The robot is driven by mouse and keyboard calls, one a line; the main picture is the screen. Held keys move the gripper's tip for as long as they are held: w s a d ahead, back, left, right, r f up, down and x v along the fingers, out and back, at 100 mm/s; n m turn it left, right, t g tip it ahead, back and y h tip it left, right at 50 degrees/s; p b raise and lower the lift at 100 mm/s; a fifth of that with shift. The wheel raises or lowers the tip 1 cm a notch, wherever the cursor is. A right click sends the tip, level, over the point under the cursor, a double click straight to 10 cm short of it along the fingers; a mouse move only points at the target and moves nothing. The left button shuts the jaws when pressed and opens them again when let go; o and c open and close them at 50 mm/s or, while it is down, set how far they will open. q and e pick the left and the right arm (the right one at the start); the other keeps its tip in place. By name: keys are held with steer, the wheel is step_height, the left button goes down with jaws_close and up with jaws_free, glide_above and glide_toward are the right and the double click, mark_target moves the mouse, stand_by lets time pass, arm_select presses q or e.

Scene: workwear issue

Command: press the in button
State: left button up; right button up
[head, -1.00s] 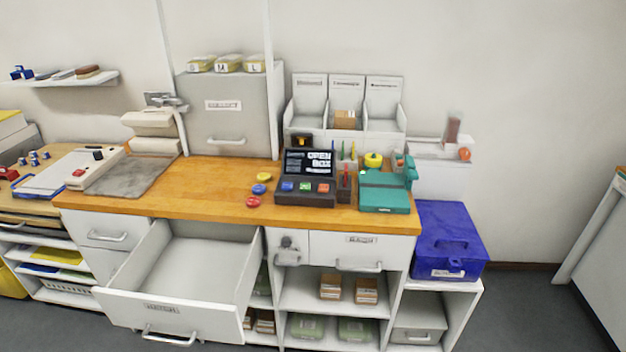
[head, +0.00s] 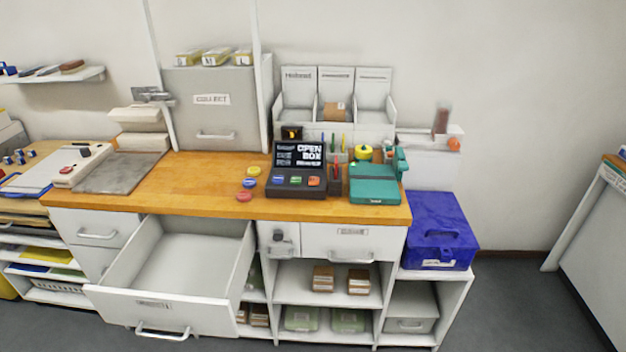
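A dark console (head: 298,168) with a screen stands on the wooden counter (head: 200,185). The screen (head: 298,154) reads "OPEN BOX", with smaller text beside it. Below the screen are a blue button (head: 278,180), a green button (head: 296,180) and an orange-red button (head: 314,181). Their labels are too small to read, so I cannot tell which is the in button. Neither of my grippers shows in the head view.
An empty drawer (head: 185,262) hangs open below the counter. Three loose discs, including a red one (head: 244,196), lie left of the console. A teal device (head: 374,184) stands on its right. A blue box (head: 440,230) sits on the lower right shelf.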

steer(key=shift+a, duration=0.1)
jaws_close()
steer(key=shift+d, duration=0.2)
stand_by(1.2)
